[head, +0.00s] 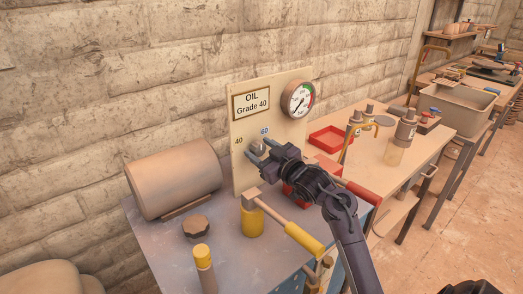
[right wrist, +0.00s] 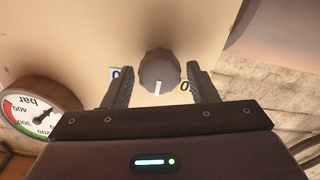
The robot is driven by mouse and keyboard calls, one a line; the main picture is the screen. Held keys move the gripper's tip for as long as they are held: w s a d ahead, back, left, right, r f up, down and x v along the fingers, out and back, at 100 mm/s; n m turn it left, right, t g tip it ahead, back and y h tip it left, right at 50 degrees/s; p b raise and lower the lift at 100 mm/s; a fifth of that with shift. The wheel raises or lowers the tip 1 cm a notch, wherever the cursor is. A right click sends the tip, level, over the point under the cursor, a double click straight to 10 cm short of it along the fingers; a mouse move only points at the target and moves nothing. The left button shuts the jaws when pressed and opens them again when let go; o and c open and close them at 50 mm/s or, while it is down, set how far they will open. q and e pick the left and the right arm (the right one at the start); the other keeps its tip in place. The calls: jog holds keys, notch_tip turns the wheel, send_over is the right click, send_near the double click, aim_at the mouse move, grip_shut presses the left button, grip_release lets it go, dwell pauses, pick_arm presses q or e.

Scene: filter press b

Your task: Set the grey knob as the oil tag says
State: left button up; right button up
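The grey knob (head: 257,145) sits on the upright cream panel (head: 242,175), below the oil tag (head: 251,103), which reads "OIL Grade 40". The panel is marked 40 (head: 239,141) at the knob's left and 60 (head: 264,131) at its upper right. In the right wrist view, which is upside down, the knob (right wrist: 158,68) has a white pointer line at its lower edge, between the two partly hidden labels. My right gripper (head: 260,149) is open, its fingers (right wrist: 162,72) either side of the knob with gaps showing. My left gripper is not in view.
A pressure gauge (head: 298,99) is at the panel's upper right. A large cylinder (head: 174,178) lies left of the panel. A red tray (head: 331,138) is behind.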

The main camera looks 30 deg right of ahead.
jog(key=c, duration=0.8)
jog(key=shift+n, duration=0.3)
jog(key=n+b, duration=0.1)
jog(key=n, duration=0.2)
jog(key=n+b, duration=0.1)
jog(key=n, duration=0.1)
jog(key=shift+a+f+b, duration=0.1)
jog(key=shift+f+b, duration=0.15)
jog(key=shift+b, duration=0.1)
jog(key=n+b, duration=0.3)
jog(key=n, duration=0.3)
jog(key=shift+a, duration=0.1)
jog(key=shift+b, duration=0.3)
